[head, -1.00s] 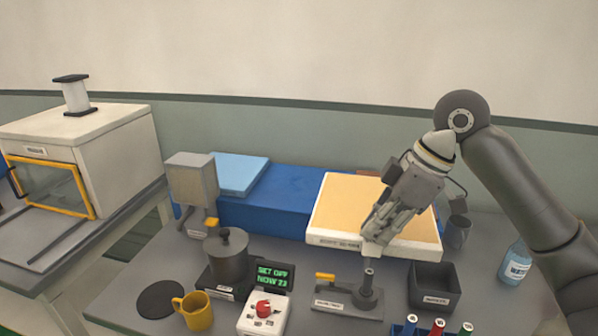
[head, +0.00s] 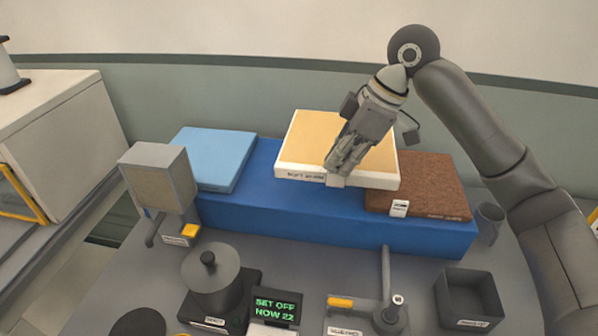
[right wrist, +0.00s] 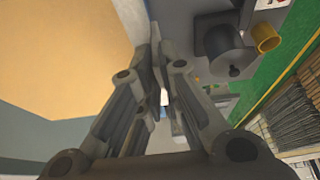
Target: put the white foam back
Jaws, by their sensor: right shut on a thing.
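The white foam (head: 305,140) is a slab with a tan top and white sides, with a printed label on its front side. My right gripper (head: 336,172) is shut on a small pale tab at its front edge. The slab is over the middle of the long blue base (head: 330,225), and its right end overlaps the brown slab (head: 430,185). I cannot tell whether it touches the base. In the right wrist view, the tan top (right wrist: 60,50) fills the upper left beside the fingers (right wrist: 163,65). My left gripper is not in view.
A light blue slab (head: 215,155) lies on the base's left end. A grey box device (head: 158,180), a pot (head: 212,285), a lever fixture (head: 388,310) and a dark bin (head: 468,297) stand in front. A grey cup (head: 488,222) stands at the right end.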

